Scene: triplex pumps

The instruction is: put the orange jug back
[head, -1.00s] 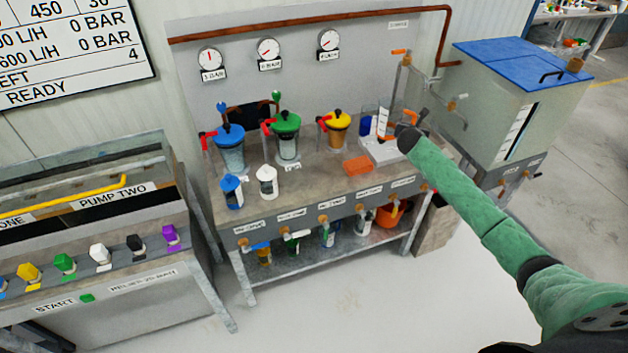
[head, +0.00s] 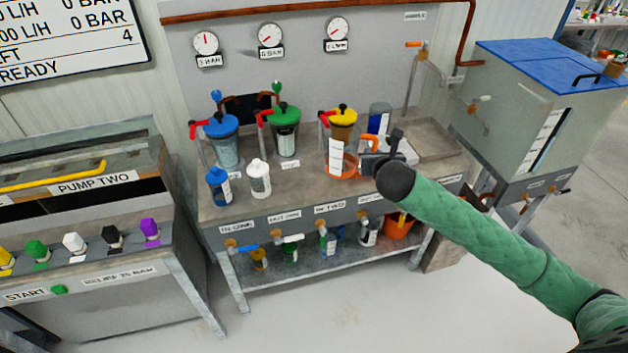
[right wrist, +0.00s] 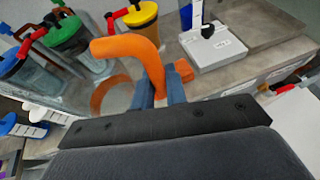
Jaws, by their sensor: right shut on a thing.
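The orange jug is a clear vessel with a white scale strip (head: 336,156), an orange ring and an orange handle. In the head view it is at the right part of the bench top, in front of the yellow-lidded pot (head: 342,122). My right gripper (head: 378,165) is shut on its handle; in the right wrist view the blue fingers (right wrist: 160,98) close around the orange handle (right wrist: 135,52). I cannot tell whether the jug touches the bench. The orange pad seen earlier on the bench is mostly hidden. My left gripper is not in view.
A white balance (right wrist: 214,53) is right of the jug, with a blue-filled beaker (head: 379,117) behind. Green-lidded (head: 285,125) and blue-lidded (head: 222,135) pots stand left. Blue (head: 219,186) and white (head: 260,178) bottles stand near the front edge.

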